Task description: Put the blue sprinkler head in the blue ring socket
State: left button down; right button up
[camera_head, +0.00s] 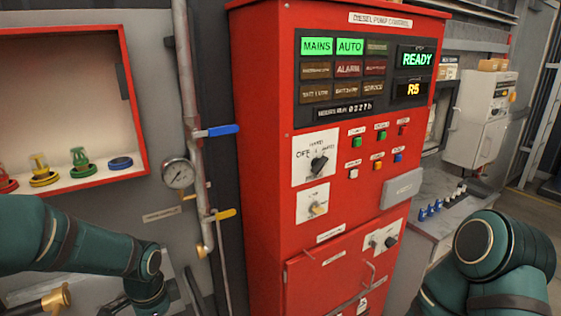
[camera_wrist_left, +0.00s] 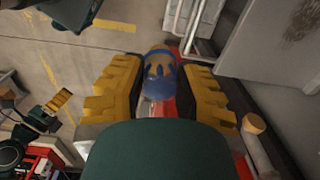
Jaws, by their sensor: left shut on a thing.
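The blue ring socket (camera_head: 120,163) is an empty blue ring on the floor of the open red-framed box, at the right end of the row. My left gripper (camera_wrist_left: 160,88) shows in the left wrist view, its yellow fingers shut on the blue sprinkler head (camera_wrist_left: 160,72). The head's blue body sits between the fingers; its lower part is hidden by my gripper. In the head view my left arm crosses the lower left, but its gripper and the held head cannot be made out. My right arm is at the lower right; its gripper is out of view.
Red, yellow and green heads (camera_head: 80,162) stand in their rings left of the blue one. A gauge (camera_head: 178,173) and a pipe with a blue-handled valve (camera_head: 222,130) are right of the box. The tall red pump cabinet (camera_head: 300,225) fills the middle.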

pick_arm(q)
jog(key=d+f+n+b, duration=0.2)
jog(key=d+f+n, duration=0.1)
jog(key=f+n, duration=0.2)
jog(key=d+f+n+b, duration=0.3)
jog(key=f+n, duration=0.3)
jog(key=f, duration=0.3)
jog(key=shift+w+d+f+b, duration=0.2)
jog(key=shift+d+f+b, duration=0.15)
jog(key=shift+d, duration=0.45)
pick_arm(e)
notch_tip(320, 180, down, 7)
jog(key=shift+w+a, duration=0.2)
jog(key=shift+a, duration=0.15)
